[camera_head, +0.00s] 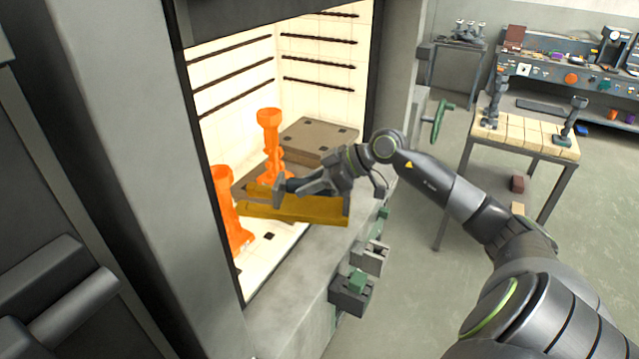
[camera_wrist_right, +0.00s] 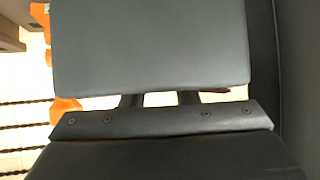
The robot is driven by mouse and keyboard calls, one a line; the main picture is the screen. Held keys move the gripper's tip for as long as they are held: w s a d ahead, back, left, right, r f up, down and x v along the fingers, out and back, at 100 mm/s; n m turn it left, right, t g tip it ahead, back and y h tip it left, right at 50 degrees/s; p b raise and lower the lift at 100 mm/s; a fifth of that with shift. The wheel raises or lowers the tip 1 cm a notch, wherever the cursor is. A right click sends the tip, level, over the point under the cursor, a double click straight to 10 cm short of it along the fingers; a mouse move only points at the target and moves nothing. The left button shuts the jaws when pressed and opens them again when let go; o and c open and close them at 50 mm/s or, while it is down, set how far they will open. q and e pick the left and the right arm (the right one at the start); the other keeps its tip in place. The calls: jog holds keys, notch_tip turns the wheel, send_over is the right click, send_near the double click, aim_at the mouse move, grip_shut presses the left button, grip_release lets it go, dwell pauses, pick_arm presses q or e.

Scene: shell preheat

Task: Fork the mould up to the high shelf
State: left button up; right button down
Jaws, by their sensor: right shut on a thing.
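An orange mould (camera_head: 270,145) with a cup-shaped top stands inside the open furnace chamber, on or just behind a low brown slab (camera_head: 243,187). A second orange mould (camera_head: 230,208) stands nearer at the chamber's left. My right gripper (camera_head: 297,187) is at the chamber mouth, shut on a yellow fork (camera_head: 300,209). The fork's long bars point left, low beside the moulds; whether they touch either is hidden. A raised brown shelf (camera_head: 318,140) lies behind, to the right. In the right wrist view a dark grey plate (camera_wrist_right: 150,50) fills the middle, with orange pieces (camera_wrist_right: 66,108) at left.
The furnace's grey front frame (camera_head: 195,130) bounds the chamber on the left, and a grey sill (camera_head: 290,275) runs below. Dark rods (camera_head: 318,62) line the pale walls.

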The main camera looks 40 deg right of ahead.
jog(key=w+a, duration=0.6)
jog(key=w, duration=0.1)
jog(key=shift+w+a, duration=0.2)
jog(key=shift+a, duration=0.2)
dwell(0.3)
jog(key=shift+r, duration=0.1)
dwell(0.3)
notch_tip(320, 180, up, 7)
dwell(1.2)
dwell(0.7)
jog(key=shift+r, duration=1.7)
